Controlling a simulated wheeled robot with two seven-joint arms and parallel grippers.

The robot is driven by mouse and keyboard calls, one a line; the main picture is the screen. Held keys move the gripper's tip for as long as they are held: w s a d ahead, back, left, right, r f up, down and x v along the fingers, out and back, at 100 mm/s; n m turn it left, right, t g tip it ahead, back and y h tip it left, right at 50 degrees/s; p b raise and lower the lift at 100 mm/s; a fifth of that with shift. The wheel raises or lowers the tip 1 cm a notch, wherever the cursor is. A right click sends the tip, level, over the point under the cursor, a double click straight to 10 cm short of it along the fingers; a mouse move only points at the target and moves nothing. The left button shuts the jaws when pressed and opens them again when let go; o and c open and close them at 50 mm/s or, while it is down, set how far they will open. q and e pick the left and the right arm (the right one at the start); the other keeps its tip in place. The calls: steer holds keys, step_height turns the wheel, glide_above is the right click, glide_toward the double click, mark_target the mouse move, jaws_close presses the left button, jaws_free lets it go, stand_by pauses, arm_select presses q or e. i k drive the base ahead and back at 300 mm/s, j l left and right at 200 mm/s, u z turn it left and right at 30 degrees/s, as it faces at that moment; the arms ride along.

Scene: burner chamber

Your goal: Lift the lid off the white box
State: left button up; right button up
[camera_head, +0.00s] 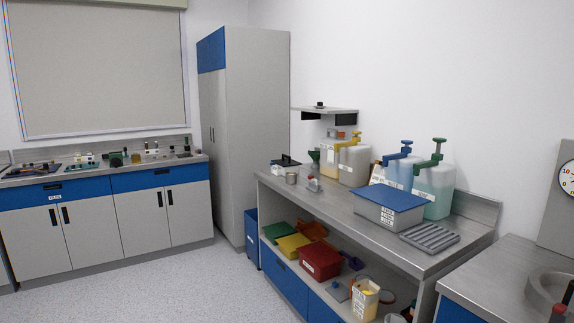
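A white box (383,214) with printed labels on its front stands on the metal counter at the right. A flat blue lid (391,196) lies on top of it and covers its opening, so the inside is hidden. Neither of my grippers shows in the head view.
Large pump bottles, one with a green pump (434,187) and one with a blue pump (399,170), stand close behind the box. A grey ridged tray (430,237) lies to its right. The counter (345,207) is clear left of the box. Coloured bins, including a red one (320,262), sit below.

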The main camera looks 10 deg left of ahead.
mark_target(282, 163)
steer(key=i+j+u, duration=0.4)
steer(key=i, duration=0.75)
steer(key=i+j+u, duration=0.1)
steer(key=i+u, duration=0.3)
steer(key=i, duration=0.8)
steer(key=i+j+z, duration=0.1)
steer(key=i+z, duration=0.3)
steer(key=i, duration=0.2)
steer(key=i+j+z, duration=0.85)
steer(key=i, duration=0.25)
